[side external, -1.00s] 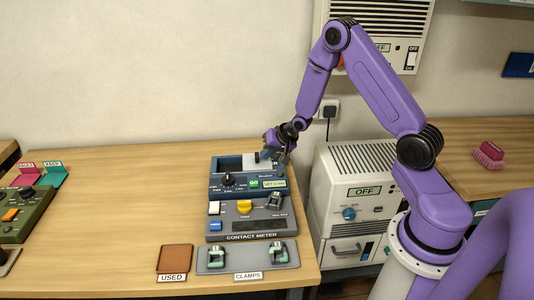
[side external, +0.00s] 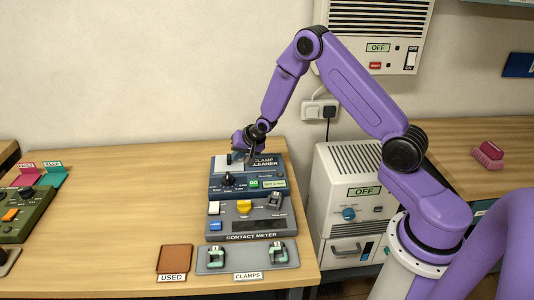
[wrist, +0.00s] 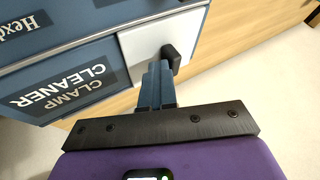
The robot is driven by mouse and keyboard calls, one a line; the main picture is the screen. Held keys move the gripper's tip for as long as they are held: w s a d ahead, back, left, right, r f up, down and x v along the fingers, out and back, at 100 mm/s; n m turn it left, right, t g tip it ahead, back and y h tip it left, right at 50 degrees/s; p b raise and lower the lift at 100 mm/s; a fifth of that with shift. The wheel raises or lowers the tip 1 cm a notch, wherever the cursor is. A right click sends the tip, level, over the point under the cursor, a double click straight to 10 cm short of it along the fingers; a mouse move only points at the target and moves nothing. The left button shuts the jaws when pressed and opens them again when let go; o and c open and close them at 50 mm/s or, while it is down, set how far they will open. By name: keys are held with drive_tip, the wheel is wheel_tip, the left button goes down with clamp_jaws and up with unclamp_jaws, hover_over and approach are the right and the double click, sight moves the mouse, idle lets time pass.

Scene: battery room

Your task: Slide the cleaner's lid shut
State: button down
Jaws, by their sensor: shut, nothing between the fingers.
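The clamp cleaner (side external: 218,182) is the blue box at the back of the bench unit. Its pale sliding lid (wrist: 140,52) is at the left end of the top in the side view (side external: 237,168), beside the CLAMP CLEANER lettering (wrist: 62,85). A dark knob (wrist: 173,56) stands on the lid. My gripper (wrist: 158,75) is shut and empty, its blue fingertips close beside the knob on the lettering side. I cannot tell whether they touch it. In the side view my gripper (side external: 249,160) is low over the cleaner. No open bay shows.
The contact meter (side external: 250,226) is in front of the cleaner, with the clamps tray (side external: 243,265) and brown USED pad (side external: 175,258) nearer the front edge. A white cabinet (side external: 350,160) stands to the right.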

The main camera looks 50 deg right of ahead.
drive_tip(key=shift+w+a+r, duration=0.1)
drive_tip(key=shift+w+a, duration=0.05)
drive_tip(key=shift+a, duration=0.1)
drive_tip(key=s+d, duration=0.2)
drive_tip(key=d, duration=0.1)
drive_tip(key=shift+s, duration=0.35)
drive_tip(key=a+v, duration=0.1)
drive_tip(key=v, duration=0.9)
drive_tip(key=s+a+r+n+g, duration=0.2)
drive_tip(key=s+a+r+n, duration=0.1)
drive_tip(key=s+a+n, duration=0.3)
drive_tip(key=s+a+r+n+g, duration=0.1)
drive_tip(key=s+a+r+n, duration=0.25)
drive_tip(key=s+a, duration=0.35)
drive_tip(key=s+r+n+g, duration=0.1)
drive_tip(key=s+n, duration=0.4)
drive_tip(key=s, duration=0.6)
drive_tip(key=s+r+n+g, duration=0.2)
drive_tip(key=s+n, duration=0.4)
drive_tip(key=s, duration=0.4)
drive_tip(key=shift+s+d+r+g, duration=0.15)
drive_tip(key=shift+s+d+g, duration=0.2)
drive_tip(key=shift+g, duration=0.25)
